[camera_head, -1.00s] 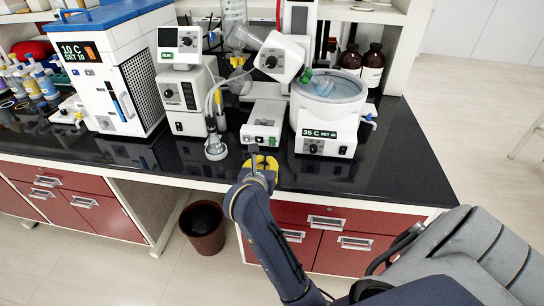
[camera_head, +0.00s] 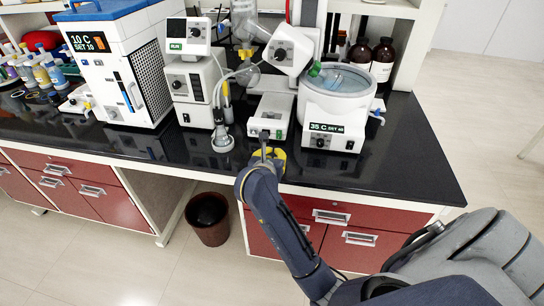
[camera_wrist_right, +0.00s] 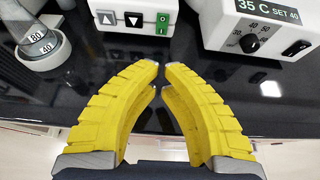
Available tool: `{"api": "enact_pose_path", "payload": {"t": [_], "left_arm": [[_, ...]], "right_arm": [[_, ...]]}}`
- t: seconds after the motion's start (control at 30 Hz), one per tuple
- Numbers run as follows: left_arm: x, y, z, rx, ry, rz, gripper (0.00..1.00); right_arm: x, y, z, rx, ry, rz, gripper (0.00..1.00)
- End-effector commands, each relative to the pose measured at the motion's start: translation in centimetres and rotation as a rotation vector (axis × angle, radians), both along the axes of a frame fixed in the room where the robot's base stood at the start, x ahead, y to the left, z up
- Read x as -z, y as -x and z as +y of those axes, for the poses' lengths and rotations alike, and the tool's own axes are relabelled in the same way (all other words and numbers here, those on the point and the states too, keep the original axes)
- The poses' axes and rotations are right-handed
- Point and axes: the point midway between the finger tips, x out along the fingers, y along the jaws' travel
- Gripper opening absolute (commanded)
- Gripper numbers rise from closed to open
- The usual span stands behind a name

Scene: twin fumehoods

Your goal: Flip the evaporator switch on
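The evaporator's white base unit (camera_head: 270,108) stands near the counter's front edge, left of its heating bath (camera_head: 337,105). In the right wrist view its front panel shows up and down arrow buttons and a green rocker switch (camera_wrist_right: 162,23) marked I and O at the right end. My right gripper (camera_head: 265,143) is just in front of this panel. In the wrist view its yellow fingers (camera_wrist_right: 161,66) curve together, tips almost meeting with a thin gap and nothing between them. The tips are below the switch in the picture, apart from it. My left gripper is out of view.
A 10 C chiller (camera_head: 115,70) and a pump unit (camera_head: 192,90) stand to the left. A glass-like fitting (camera_head: 222,138) stands close left of the base. Brown bottles (camera_head: 382,58) stand behind the bath. The black counter (camera_head: 400,160) is clear at the right front.

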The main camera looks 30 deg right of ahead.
Motion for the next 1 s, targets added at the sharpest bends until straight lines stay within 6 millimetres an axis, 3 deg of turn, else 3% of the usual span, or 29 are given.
{"api": "enact_pose_path", "payload": {"t": [0.3,0.5,1.0], "left_arm": [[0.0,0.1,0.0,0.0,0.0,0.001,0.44],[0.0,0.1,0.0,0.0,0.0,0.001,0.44],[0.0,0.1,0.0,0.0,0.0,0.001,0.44]], "right_arm": [[2.3,-3.8,-3.5,0.002,0.002,0.002,0.0],[2.7,-5.7,-5.1,0.001,0.001,0.001,0.0],[3.0,-7.1,-6.3,0.001,0.0,0.001,0.0]]}}
